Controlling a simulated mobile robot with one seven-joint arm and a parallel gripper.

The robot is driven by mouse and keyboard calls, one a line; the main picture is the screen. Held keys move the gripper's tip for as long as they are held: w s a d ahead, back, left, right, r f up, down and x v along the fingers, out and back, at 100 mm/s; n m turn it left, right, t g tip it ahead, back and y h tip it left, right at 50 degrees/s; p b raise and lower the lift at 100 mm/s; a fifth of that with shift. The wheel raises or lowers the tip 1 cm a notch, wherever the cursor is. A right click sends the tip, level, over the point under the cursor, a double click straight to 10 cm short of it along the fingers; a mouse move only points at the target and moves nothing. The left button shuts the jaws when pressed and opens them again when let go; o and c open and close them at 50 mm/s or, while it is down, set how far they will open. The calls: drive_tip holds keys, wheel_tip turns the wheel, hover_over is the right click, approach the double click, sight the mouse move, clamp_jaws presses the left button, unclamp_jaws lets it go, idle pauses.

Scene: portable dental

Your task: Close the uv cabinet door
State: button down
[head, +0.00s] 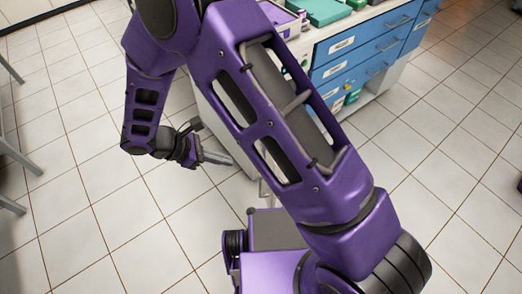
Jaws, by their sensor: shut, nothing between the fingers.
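My gripper (226,159) is shut and empty, left of the middle of the head view. Its fingers point right, toward the lower part of a pale upright panel (208,110). The panel is partly hidden behind my arm. I cannot tell whether it is the uv cabinet door or the side of the drawer unit, nor whether my fingers touch it. No uv cabinet door can be clearly made out, so its angle does not show.
A counter with blue drawers (345,64) stands at the upper right, with a green box (322,10) on top. Grey metal legs (14,155) stand at the left edge. Tiled floor (80,215) is clear at the left and right.

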drive_tip(key=d+r+b+x, duration=0.1)
drive_tip(key=d+x, duration=0.1)
drive_tip(key=x, duration=1.1)
drive_tip(key=shift+r, duration=0.45)
